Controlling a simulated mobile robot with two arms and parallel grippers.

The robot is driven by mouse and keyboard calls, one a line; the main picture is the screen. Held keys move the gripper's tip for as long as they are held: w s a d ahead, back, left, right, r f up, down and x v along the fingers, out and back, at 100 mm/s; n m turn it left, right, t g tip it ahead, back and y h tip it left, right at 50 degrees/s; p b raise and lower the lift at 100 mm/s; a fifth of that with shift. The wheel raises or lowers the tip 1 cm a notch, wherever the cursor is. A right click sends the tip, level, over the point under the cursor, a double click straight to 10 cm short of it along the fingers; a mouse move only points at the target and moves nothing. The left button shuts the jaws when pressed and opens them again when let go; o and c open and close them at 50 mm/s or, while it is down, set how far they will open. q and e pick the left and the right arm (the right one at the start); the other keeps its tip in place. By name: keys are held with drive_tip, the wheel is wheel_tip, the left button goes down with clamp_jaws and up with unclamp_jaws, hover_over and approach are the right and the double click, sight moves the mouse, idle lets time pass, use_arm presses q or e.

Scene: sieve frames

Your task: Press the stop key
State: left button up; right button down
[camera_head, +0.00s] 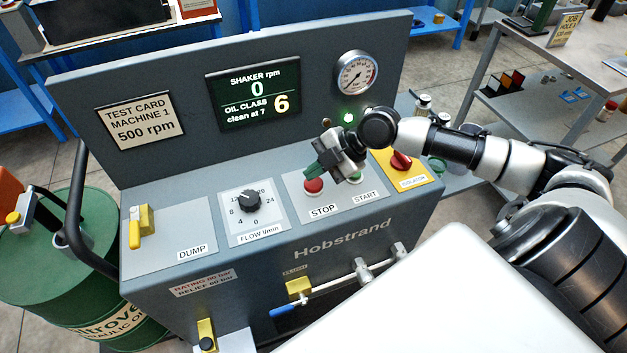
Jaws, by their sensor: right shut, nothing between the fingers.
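The stop key (314,186) is a red round button on the grey console, above the "STOP" label. My right gripper (314,172) is shut and empty, with its fingertips just above and behind the stop key; I cannot tell whether they touch it. The green start key (354,178) is partly hidden under my right gripper. The display (253,93) reads shaker 0 rpm and oil class 6, clean at 7. My left gripper is out of view.
A flow knob (249,201) and a yellow dump lever (138,226) sit left of the stop key. A red isolator switch (401,161) is to the right. A gauge (357,75) and a lit green lamp (348,118) are on the back panel. A green drum (50,262) stands at left.

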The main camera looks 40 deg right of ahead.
sight(315, 184)
drive_tip(key=shift+f, duration=0.15)
idle(0.6)
drive_tip(key=shift+f, duration=0.3)
drive_tip(key=shift+f+b, duration=0.45)
drive_tip(key=shift+b, duration=0.1)
idle(0.6)
drive_tip(key=shift+r, duration=0.1)
drive_tip(key=shift+r+p, duration=0.8)
wheel_tip(315, 184, up, 5)
drive_tip(key=p, duration=0.4)
idle(0.8)
